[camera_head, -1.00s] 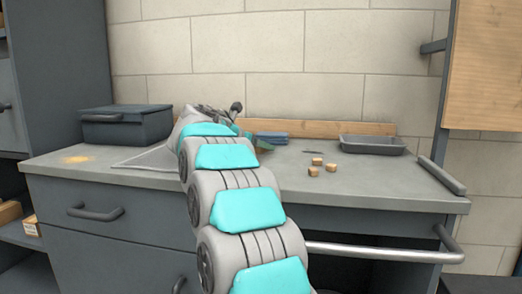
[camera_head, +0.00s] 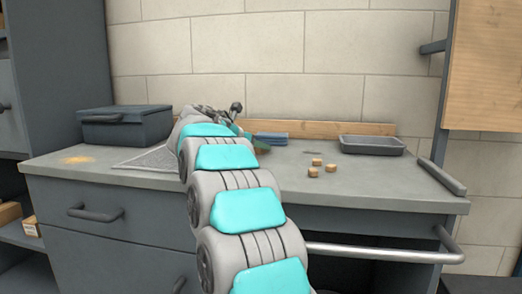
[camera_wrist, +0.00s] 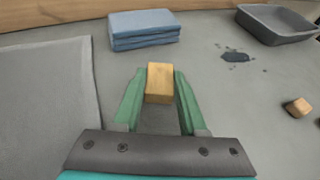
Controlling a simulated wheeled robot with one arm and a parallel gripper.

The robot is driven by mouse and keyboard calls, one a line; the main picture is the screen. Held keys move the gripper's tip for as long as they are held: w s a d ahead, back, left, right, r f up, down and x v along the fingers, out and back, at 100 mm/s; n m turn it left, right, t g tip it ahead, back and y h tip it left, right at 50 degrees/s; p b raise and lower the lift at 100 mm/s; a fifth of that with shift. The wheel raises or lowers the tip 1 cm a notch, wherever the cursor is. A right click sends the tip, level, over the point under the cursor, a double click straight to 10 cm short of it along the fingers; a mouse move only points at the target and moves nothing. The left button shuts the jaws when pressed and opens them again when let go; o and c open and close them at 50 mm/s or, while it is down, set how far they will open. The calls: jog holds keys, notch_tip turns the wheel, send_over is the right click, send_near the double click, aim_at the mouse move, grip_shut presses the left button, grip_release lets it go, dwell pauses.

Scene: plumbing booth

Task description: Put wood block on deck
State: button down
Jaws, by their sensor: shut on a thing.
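A small wood block (camera_wrist: 160,83) sits between the two green fingers of my gripper (camera_wrist: 155,92) in the wrist view. The gripper is shut on it. In the head view my arm hides the block and most of the gripper. The deck is not clearly identifiable; a grey flat mat (camera_wrist: 45,95) lies to the left of the gripper in the wrist view, and the mat shows left of my arm in the head view (camera_head: 150,160). Several loose wood blocks (camera_head: 316,162) lie on the grey bench top (camera_head: 375,185) to the right of my arm.
A stack of blue cloths (camera_wrist: 143,28) lies beyond the gripper. A grey tray (camera_head: 372,145) stands at the back right. A dark stain (camera_wrist: 236,56) marks the bench. A dark lidded box (camera_head: 126,125) stands at the left. A wooden strip (camera_head: 345,129) runs along the wall.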

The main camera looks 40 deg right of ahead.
jog(key=shift+r, duration=0.1)
jog(key=shift+r+p, duration=0.55)
jog(key=shift+r, duration=1.2)
jog(key=shift+s, duration=1.6)
jog(key=s, duration=0.4)
jog(key=s+r, duration=0.1)
jog(key=s, duration=0.6)
jog(key=shift+s+a+r+b, duration=0.2)
jog(key=shift+s+a+b, duration=0.1)
jog(key=shift+s, duration=0.65)
